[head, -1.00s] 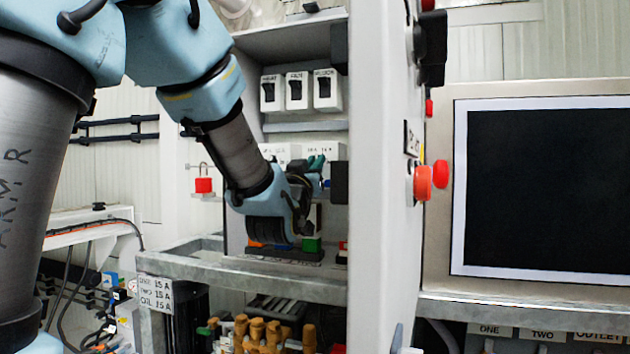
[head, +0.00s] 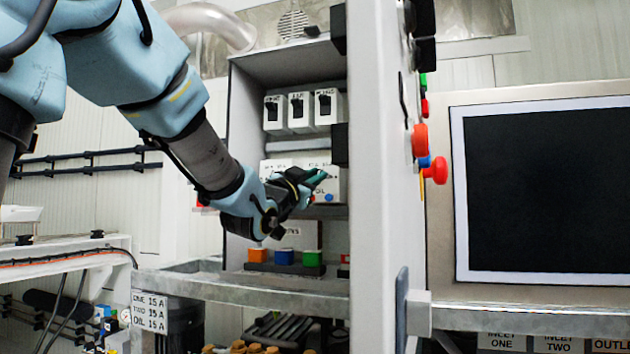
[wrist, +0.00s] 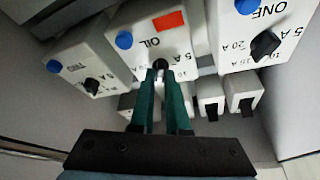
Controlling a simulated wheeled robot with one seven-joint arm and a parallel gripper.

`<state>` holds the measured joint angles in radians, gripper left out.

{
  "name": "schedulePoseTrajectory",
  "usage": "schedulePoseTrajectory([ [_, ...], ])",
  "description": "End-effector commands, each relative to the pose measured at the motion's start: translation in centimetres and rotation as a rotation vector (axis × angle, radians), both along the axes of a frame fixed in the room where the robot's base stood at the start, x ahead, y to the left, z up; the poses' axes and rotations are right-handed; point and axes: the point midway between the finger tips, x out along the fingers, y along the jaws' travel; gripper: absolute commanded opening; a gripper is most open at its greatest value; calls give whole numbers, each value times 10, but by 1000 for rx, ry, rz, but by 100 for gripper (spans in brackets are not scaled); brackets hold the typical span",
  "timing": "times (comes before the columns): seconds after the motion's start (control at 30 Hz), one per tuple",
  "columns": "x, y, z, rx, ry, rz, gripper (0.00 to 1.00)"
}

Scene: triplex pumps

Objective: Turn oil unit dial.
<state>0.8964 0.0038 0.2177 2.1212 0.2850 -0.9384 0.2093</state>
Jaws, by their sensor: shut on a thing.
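The white oil unit (wrist: 190,47), marked OIL and 5 A, is at the top middle of the wrist view, with a blue button and a red patch. Its small dark dial (wrist: 160,63) is between the tips of my gripper's green fingers (wrist: 161,72), which are shut on it and partly hide it. Which mark the dial points to cannot be told. In the head view my gripper (head: 317,180) reaches the front of the units in the cabinet, and its fingers partly cover the oil unit (head: 331,185).
Unit ONE (wrist: 237,57) and unit TWO (wrist: 70,55), each with a black dial, flank the oil unit. White switch boxes (head: 301,112) are above. Orange, blue and green blocks (head: 284,257) stand below. The cabinet's side wall (head: 376,180) is close on the right.

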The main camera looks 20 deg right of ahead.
Motion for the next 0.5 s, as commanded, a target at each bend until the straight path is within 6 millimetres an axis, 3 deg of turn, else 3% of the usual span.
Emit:
schedulePoseTrajectory([
  [0.27, 0, 0, -1, 2, 2, 0, 0],
  [0.3, 0, 0, -1, 2, 2, 1, 15],
  [0.5, 0, 0, 0, 1, 1, 1, 37],
])
